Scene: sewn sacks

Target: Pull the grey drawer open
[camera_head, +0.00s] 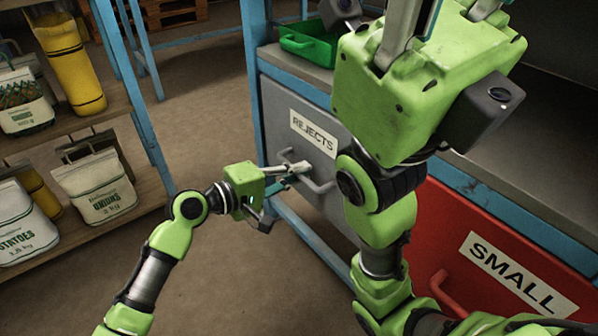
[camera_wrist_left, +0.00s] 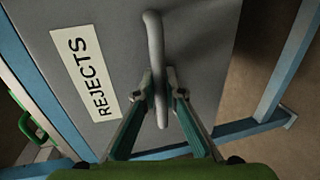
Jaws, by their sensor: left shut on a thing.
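The grey drawer (camera_head: 283,107) with a "REJECTS" label is under the bench at the centre of the head view. It also fills much of the left wrist view (camera_wrist_left: 205,45). Its bar handle (camera_head: 322,184) shows in the left wrist view (camera_wrist_left: 157,65) too. My left gripper (camera_head: 297,171) is at the handle, with its fingers on either side of the bar (camera_wrist_left: 162,92), shut on it. The drawer front looks close to the frame; I cannot tell whether it is slightly out. My right arm covers the drawer's right part, and its fingertips are out of view.
A red drawer (camera_head: 450,235) labelled "SMALL" is at the right. A green tray (camera_head: 308,44) stands on the bench. Shelves at the left hold several sacks, including a white one (camera_head: 97,186). The floor (camera_head: 225,270) before the grey drawer is clear. Blue posts frame the bench.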

